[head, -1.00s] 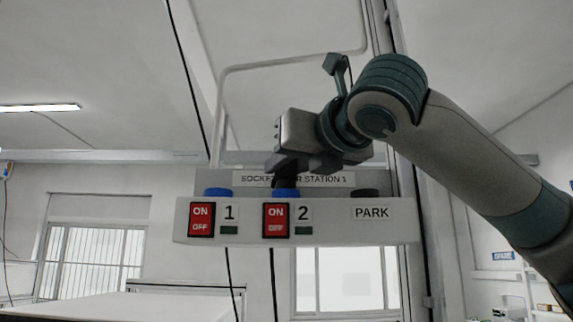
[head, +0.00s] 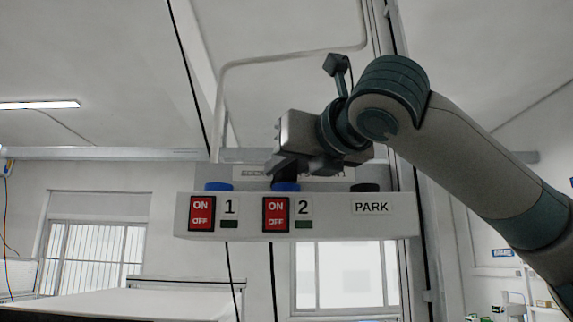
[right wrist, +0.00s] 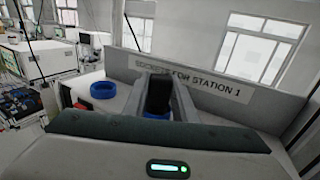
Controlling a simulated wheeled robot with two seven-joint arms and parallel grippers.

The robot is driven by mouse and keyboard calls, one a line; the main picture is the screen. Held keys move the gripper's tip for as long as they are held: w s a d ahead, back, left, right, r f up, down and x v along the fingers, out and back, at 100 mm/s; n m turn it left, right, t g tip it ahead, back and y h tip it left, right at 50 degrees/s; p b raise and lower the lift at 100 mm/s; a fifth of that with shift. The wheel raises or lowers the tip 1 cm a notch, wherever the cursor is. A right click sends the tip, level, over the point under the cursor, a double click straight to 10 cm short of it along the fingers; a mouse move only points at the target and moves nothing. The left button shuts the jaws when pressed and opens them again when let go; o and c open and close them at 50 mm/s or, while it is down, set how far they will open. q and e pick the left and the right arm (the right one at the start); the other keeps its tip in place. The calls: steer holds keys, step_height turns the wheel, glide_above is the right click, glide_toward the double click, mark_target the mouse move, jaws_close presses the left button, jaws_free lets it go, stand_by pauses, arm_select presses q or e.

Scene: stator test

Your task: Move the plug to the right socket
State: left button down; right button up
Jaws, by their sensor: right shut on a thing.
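My right gripper (head: 286,170) is above the socket marked 2, shut on the black plug. In the right wrist view the plug (right wrist: 158,92) stands between the two fingers, inside a blue ring. The blue ring of socket 2 (head: 286,187) is right under the fingers in the head view. The blue ring of socket 1 (head: 218,186) is to the left and looks empty; it also shows in the right wrist view (right wrist: 103,90). How deep the plug sits is hidden by the fingers and ring. My left gripper is not in view.
The white socket station (head: 340,225) has red ON/OFF switches (head: 202,213) under sockets 1 and 2. A dark park ring (head: 365,188) is at its right. A grey back plate (right wrist: 205,75) rises close behind the plug. Black cables hang below the station.

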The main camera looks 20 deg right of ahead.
steer(key=o, duration=1.1)
steer(key=shift+s+f, duration=0.1)
steer(key=shift+s, duration=0.35)
steer(key=s+b, duration=0.2)
steer(key=s, duration=0.3)
steer(key=s+d+b, duration=0.1)
steer(key=s+b, duration=0.1)
steer(key=s, duration=0.4)
steer(key=s+d+b, duration=0.1)
steer(key=s+b, duration=0.1)
steer(key=s, duration=0.3)
steer(key=shift+s+d, duration=0.2)
